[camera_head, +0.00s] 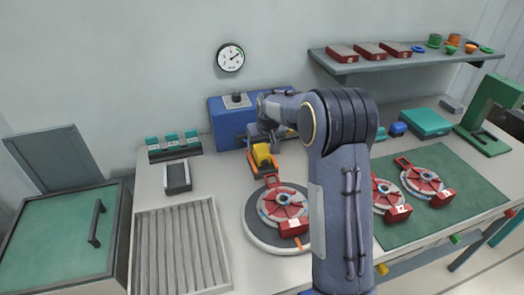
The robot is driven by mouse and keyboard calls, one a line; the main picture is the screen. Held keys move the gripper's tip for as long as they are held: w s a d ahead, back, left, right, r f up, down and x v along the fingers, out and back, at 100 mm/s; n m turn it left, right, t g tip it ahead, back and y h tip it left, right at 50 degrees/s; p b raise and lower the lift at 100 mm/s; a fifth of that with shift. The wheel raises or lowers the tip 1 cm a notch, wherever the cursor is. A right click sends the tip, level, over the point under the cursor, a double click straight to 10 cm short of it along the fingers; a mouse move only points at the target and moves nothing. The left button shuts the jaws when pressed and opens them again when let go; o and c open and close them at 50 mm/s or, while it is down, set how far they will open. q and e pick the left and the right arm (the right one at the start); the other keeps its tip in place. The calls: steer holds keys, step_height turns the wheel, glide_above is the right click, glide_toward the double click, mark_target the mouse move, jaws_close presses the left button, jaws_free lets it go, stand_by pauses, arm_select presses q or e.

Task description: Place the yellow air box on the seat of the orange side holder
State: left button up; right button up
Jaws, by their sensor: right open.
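The yellow air box (263,154) is at the far edge of the round turntable, in front of the blue machine. It appears to sit at the orange side holder (255,168), whose orange parts show beside and below it. Whether the box is fully seated I cannot tell at this size. My right gripper (262,143) is just above and behind the yellow box, pointing down, with its jaws open. Its fingertips are small and partly hidden by my own wrist. My left gripper is not in view.
A red part (284,204) with a tag lies on the turntable (262,236). Similar red parts (421,181) rest on a green mat (465,195) at right. A ribbed tray (180,245) and black box (177,178) stand at left. My right arm hides the table's middle.

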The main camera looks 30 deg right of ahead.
steer(key=d+v, duration=0.1)
steer(key=v, duration=0.7)
steer(key=s+a+r+y, duration=0.25)
steer(key=s+a, duration=0.25)
steer(key=s, duration=0.6)
steer(key=s+a+f, duration=0.1)
steer(key=s+a, duration=0.3)
steer(key=s, duration=0.3)
steer(key=s+a+f+t+y, duration=0.1)
steer(key=s+a, duration=0.3)
steer(key=s, duration=0.4)
steer(key=s+a+f+n+y, duration=0.1)
steer(key=s+a+f, duration=0.1)
steer(key=s, duration=0.5)
steer(key=shift+s+a+f, duration=0.15)
steer(key=shift+s+a, duration=0.05)
steer(key=shift+a, duration=0.7)
